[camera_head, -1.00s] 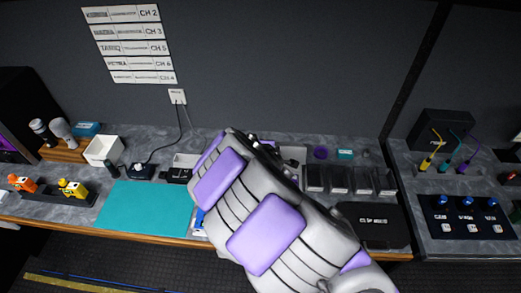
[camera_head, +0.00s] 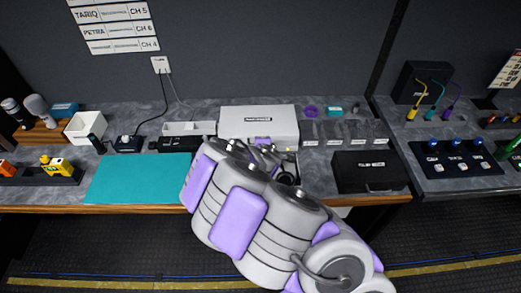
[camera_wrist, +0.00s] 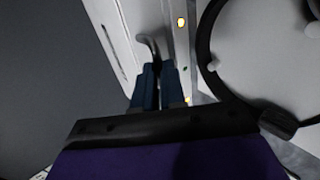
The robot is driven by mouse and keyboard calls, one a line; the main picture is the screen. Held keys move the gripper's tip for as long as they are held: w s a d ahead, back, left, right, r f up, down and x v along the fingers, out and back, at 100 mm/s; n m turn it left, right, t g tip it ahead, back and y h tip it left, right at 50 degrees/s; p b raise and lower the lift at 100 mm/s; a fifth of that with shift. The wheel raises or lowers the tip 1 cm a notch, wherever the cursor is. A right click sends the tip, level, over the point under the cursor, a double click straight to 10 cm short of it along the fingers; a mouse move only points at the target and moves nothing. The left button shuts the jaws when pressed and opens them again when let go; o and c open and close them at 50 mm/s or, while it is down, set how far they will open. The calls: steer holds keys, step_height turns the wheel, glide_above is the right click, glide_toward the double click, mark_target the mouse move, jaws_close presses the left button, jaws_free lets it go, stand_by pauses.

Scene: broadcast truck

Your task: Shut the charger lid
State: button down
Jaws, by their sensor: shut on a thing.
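The charger lid (camera_head: 258,120) is a pale grey panel with a label, standing raised at the back of the worktop in the head view. The charger's lower part is mostly hidden behind my arm. My gripper (camera_head: 262,145) is in front of the lid, its fingertips hard to make out there. In the wrist view my gripper (camera_wrist: 158,85) has its dark blue fingers close together at a curved grey hook-like piece (camera_wrist: 150,43), beside a pale panel (camera_wrist: 112,35). It is shut on this piece; whether the piece belongs to the lid I cannot tell.
A teal mat (camera_head: 138,178) lies left of my arm, with a white bin (camera_head: 84,127) behind it. A black case (camera_head: 370,171) and several clear holders lie to the right. A dark ring (camera_wrist: 207,60) is close to my gripper in the wrist view.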

steer(key=shift+s+d+f+b, duration=0.15)
steer(key=shift+s+f+b, duration=0.15)
steer(key=shift+f, duration=0.3)
steer(key=shift+s+d+f+b, duration=0.1)
steer(key=shift+s+f+b, duration=0.15)
steer(key=shift+f, duration=0.35)
steer(key=shift+s+f+b, duration=0.25)
steer(key=shift+f+b, duration=0.15)
steer(key=shift+b, duration=0.1)
steer(key=c, duration=1)
jaws_free()
steer(key=shift+w+f, duration=0.1)
steer(key=shift+f, duration=0.05)
steer(key=shift+w+a, duration=0.1)
steer(key=shift+w, duration=0.1)
steer(key=shift+c, duration=0.5)
steer(key=shift+w+r, duration=0.1)
steer(key=shift+r, duration=0.1)
steer(key=shift+c, duration=0.5)
